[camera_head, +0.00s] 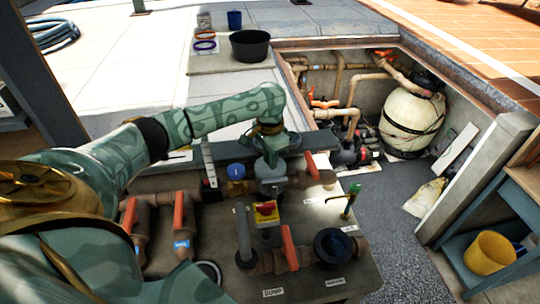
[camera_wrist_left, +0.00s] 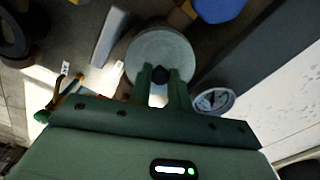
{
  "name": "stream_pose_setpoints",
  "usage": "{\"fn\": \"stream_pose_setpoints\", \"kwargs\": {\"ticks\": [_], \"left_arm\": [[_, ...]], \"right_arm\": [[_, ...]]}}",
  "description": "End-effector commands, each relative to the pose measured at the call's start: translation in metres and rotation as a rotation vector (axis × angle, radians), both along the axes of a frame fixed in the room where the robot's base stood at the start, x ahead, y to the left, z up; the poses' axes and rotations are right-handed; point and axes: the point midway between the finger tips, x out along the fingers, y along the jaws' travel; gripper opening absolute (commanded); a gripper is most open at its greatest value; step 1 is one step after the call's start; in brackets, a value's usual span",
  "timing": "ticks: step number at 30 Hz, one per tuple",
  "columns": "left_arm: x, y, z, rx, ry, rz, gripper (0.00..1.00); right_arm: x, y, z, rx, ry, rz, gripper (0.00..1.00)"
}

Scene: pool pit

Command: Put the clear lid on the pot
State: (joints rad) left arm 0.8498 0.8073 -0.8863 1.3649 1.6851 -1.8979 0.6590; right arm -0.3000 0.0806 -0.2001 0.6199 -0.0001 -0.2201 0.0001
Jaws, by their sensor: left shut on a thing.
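The clear lid (camera_wrist_left: 150,45) is a pale, see-through grey disc with a dark knob, just past my left fingertips in the left wrist view. My left gripper (camera_wrist_left: 160,78) is shut on the knob. In the head view my left gripper (camera_head: 268,145) points down over the lid (camera_head: 270,171), at the back of the bench; the fingers are partly hidden. I cannot tell whether the lid touches what is below it. What looks like the pot (camera_head: 333,246), a dark round collar with a bluish inside, stands uncovered at the bench's front right. My right gripper is out of view.
Orange-handled valves (camera_head: 289,247) and a yellow box with a red knob (camera_head: 265,212) stand between. A green tap (camera_head: 350,200) rises behind the pot. A blue cap (camera_head: 236,171) is left of the lid. The pit with a cream tank (camera_head: 410,122) lies beyond.

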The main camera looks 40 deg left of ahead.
Motion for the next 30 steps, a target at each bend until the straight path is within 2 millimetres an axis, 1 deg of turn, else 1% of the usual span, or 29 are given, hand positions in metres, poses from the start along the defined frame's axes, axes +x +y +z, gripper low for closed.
{"fn": "stream_pose_setpoints", "kwargs": {"ticks": [4,5,6,7,14,18,19,20,27,30], "left_arm": [[0.0,0.0,-0.004,0.001,0.001,0.0,0.0],[0.0,0.0,-0.004,0.001,0.001,0.0,0.27],[0.0,0.0,-0.004,0.001,0.001,0.0,0.38],[0.0,0.0,-0.004,0.001,0.001,0.0,0.41],[0.0,0.0,-0.004,0.001,0.001,0.0,0.41],[0.001,0.001,0.003,0.001,-0.003,-0.001,0.41],[0.0,0.001,0.008,0.002,-0.003,-0.001,0.41],[0.0,0.001,0.015,0.001,-0.003,0.0,0.41],[0.0,0.001,0.077,0.002,-0.004,-0.001,0.41],[0.0,0.0,0.098,0.002,-0.003,-0.001,0.41]], "right_arm": [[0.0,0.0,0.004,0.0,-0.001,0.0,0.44],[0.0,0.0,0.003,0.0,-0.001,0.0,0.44],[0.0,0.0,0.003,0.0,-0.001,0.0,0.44],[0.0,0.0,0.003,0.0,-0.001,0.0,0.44],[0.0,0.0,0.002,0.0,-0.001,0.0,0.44],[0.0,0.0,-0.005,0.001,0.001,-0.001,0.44],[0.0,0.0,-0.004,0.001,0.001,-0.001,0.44],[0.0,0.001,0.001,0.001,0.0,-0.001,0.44],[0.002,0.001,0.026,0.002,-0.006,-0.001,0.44],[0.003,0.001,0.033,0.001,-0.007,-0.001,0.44]]}}
